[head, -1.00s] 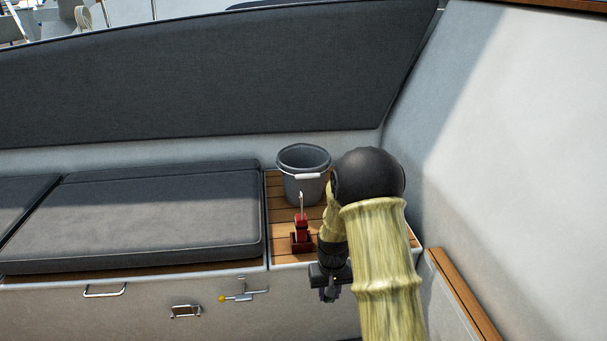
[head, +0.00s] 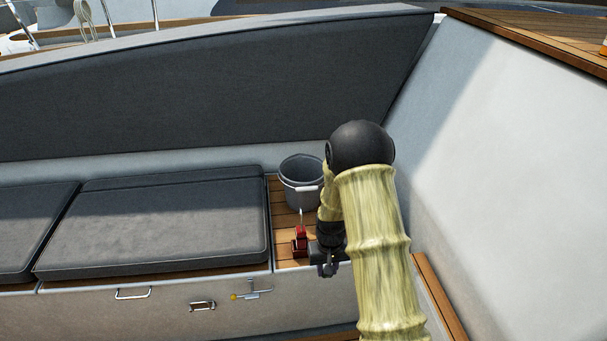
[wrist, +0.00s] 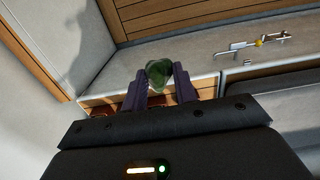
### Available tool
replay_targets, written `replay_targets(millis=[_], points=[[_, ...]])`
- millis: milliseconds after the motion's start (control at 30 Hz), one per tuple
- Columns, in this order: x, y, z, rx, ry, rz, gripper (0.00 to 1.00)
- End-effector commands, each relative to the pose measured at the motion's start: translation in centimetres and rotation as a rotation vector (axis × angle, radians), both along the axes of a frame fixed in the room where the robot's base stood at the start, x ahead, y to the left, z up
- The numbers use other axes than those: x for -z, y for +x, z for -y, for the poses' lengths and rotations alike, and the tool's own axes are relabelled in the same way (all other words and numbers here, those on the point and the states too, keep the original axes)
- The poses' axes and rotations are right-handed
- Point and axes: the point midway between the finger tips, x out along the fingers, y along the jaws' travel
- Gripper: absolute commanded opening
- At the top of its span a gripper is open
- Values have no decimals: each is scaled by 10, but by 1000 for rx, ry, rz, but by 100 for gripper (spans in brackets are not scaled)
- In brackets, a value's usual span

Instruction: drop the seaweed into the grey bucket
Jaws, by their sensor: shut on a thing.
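The grey bucket (head: 300,178) stands on the wooden slatted seat section at the right end of the bench, its white-gripped handle hanging at the front. My gripper (head: 328,270) is in front of and below the bucket, near the bench's front edge, partly hidden by my arm. In the wrist view my gripper (wrist: 162,88) is shut on the dark green seaweed (wrist: 159,72), which sits between the fingertips. The seaweed is too small to make out in the head view. The bucket does not show in the wrist view.
A red device (head: 300,240) with an upright metal lever stands on the slats between bucket and bench edge, just left of my gripper. Dark cushions (head: 160,222) cover the bench to the left. A pale wall (head: 510,170) closes the right side.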

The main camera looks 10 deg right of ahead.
Motion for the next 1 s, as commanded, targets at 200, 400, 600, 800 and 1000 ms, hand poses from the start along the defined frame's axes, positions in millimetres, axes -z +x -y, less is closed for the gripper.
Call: replay_targets(millis=[200, 400, 600, 800, 1000], points=[[-49, -3, -1, -1, 0, -2, 7], [-82, -5, -1, -2, 0, -2, 7], [-117, -7, -1, -2, 0, -1, 7], [-150, -10, -2, -3, 0, -2, 7], [-184, -12, -2, -3, 0, -2, 7]])
